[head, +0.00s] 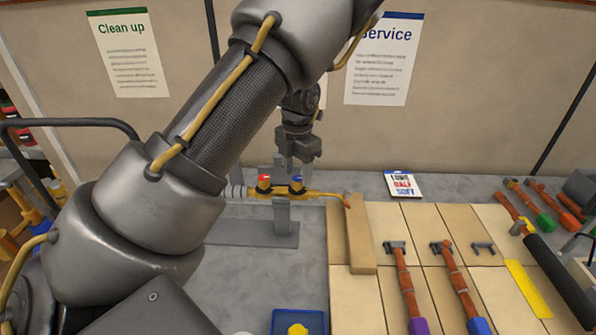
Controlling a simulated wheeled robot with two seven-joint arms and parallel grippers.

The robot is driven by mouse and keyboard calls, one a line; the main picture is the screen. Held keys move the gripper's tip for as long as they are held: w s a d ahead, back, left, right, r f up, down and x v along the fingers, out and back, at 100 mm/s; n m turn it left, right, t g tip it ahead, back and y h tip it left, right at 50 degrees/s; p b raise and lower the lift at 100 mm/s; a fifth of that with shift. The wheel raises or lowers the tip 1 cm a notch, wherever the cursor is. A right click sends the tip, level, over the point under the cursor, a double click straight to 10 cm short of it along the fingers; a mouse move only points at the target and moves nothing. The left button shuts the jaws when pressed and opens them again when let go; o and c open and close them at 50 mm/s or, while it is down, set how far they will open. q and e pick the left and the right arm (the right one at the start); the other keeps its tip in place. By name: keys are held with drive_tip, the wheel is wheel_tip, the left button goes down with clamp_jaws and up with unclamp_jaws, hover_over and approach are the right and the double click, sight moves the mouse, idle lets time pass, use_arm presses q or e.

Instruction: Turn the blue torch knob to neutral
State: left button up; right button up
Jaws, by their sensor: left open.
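The brass torch (320,195) lies across a grey stand (281,215) on the workbench, its tip pointing right. It carries a red knob (264,181) and, to the right of it, a blue knob (296,184). The blue knob's exact setting is too small to read. My left gripper (297,164) points down just above the blue knob, open and with nothing seen between its fingers. I cannot tell whether the fingertips touch the knob. My right gripper does not show.
A wooden bar (361,240) and light board (405,225) lie right of the torch, with several orange-handled tools. A small lettered card (403,185) lies behind. A blue tray (277,323) holds a yellow thing in front. The wall (250,110) stands close behind the bench.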

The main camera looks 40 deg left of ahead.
use_arm(q)
drive_tip(key=shift+f, duration=0.8)
drive_tip(key=shift+c, duration=0.4)
drive_tip(key=c, duration=0.9)
